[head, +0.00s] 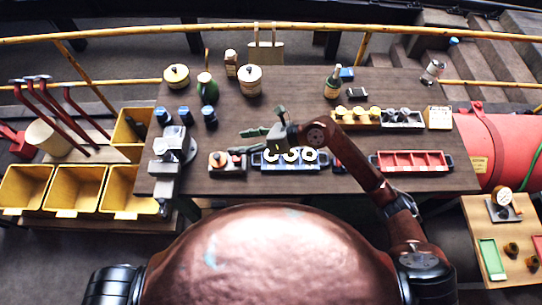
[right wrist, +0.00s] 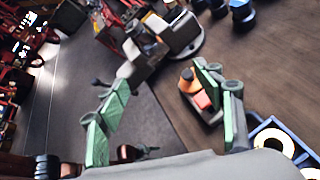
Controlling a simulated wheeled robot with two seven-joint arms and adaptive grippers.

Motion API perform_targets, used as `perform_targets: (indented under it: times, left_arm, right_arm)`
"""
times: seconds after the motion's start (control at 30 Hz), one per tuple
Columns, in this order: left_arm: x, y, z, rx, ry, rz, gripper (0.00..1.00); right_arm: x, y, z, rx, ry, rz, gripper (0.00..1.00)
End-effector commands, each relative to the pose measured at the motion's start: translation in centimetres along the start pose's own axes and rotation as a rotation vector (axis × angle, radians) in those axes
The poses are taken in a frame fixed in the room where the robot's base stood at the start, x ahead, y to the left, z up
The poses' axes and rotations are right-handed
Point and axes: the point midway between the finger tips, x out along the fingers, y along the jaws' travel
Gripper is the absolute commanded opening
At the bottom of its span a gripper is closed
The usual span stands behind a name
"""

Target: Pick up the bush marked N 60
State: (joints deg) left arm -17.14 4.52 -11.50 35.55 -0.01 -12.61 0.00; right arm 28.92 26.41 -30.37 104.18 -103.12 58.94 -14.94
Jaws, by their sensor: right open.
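No marking N 60 is readable in either view, so I cannot tell which part is that bush. White rings (head: 290,156) lie in a blue tray (head: 262,167) near the table's front edge, partly behind my right gripper. Several yellow-topped round parts (head: 357,112) stand in a row in a holder at the back right. My right gripper (head: 245,141) is open and empty, its green fingers pointing left above the table beside the blue tray. In the right wrist view the spread fingers (right wrist: 161,85) have nothing between them. My left gripper is not in view.
A small grey box with orange parts (head: 219,160) sits left of the blue tray. A grey vise (head: 170,150) stands at the left edge. A red tray (head: 410,152) lies at the right. Bottles and pots stand at the back. The table centre behind the gripper is clear.

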Motion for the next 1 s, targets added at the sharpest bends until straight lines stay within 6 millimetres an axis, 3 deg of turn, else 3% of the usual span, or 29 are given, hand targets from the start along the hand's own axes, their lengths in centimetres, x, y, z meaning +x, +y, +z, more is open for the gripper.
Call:
perform_targets:
  times: [0.1,0.2,0.3,0.47,1.0]
  left_arm:
    - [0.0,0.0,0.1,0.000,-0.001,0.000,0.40]
    - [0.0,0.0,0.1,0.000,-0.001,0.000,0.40]
    - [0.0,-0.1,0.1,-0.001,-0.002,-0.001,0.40]
    - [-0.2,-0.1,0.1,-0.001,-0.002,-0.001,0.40]
    - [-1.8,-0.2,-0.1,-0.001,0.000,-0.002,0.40]
  right_arm:
    - [-0.4,-4.9,-5.1,-0.136,0.300,-0.126,0.61]
    - [-2.1,-8.4,-7.9,-0.195,0.486,-0.215,0.61]
    - [-3.6,-10.6,-9.3,-0.222,0.600,-0.273,0.61]
    - [-4.0,-12.0,-10.6,-0.231,0.664,-0.303,0.61]
    - [0.4,-14.3,-14.7,-0.229,0.660,-0.300,0.61]
